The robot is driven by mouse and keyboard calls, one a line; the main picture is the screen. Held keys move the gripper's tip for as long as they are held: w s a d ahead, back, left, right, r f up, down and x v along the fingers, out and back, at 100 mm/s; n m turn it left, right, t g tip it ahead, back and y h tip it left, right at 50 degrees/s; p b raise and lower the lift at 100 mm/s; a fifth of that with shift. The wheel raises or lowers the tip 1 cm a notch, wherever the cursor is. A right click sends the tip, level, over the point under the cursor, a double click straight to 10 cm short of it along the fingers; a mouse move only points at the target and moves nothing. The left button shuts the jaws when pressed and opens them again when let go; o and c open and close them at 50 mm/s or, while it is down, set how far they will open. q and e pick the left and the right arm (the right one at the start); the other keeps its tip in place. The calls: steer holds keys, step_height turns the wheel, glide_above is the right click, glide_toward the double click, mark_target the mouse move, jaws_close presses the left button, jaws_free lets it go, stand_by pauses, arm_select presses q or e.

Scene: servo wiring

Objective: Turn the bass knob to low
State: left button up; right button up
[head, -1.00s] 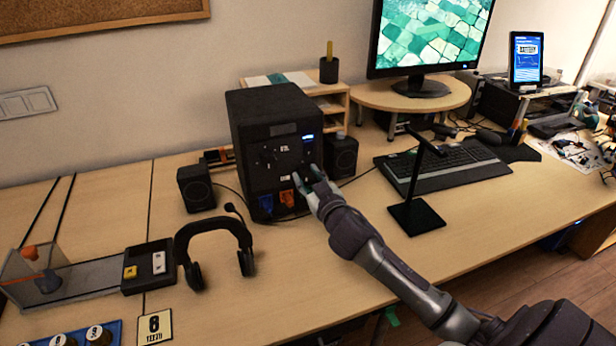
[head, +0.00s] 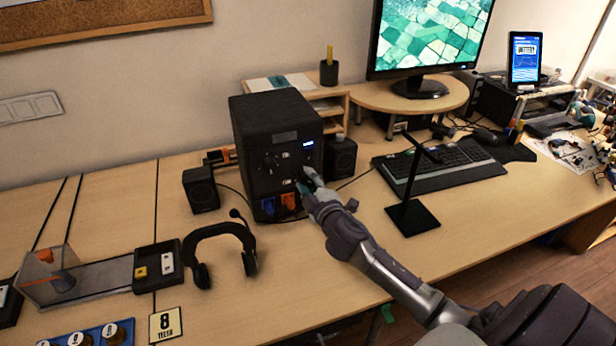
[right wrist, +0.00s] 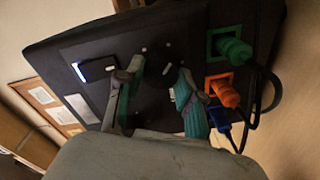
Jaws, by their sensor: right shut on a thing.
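The black speaker box (head: 268,112) stands on the desk with a control panel, a small lit display (head: 308,143) and coloured plugs low on its front. My right gripper (head: 308,180) is at the right part of that front face. In the right wrist view my right gripper (right wrist: 160,74) has its fingers on either side of a dark round knob (right wrist: 166,66) with white marks around it, and is shut on it. The knob's label and exact pointer direction are too small to read, so I cannot tell its setting. My left gripper is not in view.
Green (right wrist: 234,48), orange (right wrist: 224,92) and blue (right wrist: 218,117) plugs with cables sit beside the fingers. The desk's front middle is clear.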

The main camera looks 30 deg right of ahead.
steer(key=n+p, duration=0.1)
steer(key=n, duration=0.2)
steer(key=shift+r+n, duration=0.1)
steer(key=shift+n, duration=0.2)
steer(key=n+p, duration=0.1)
steer(key=n, duration=0.2)
steer(key=shift+a+p, duration=0.1)
steer(key=shift+p, duration=0.3)
steer(key=n+h+p, duration=0.1)
steer(key=n, duration=0.3)
steer(key=shift+f+n+p, duration=0.25)
steer(key=shift+n+p, duration=0.25)
steer(key=shift+n, duration=0.7)
steer(key=o, duration=1.2)
steer(key=shift+c, duration=0.2)
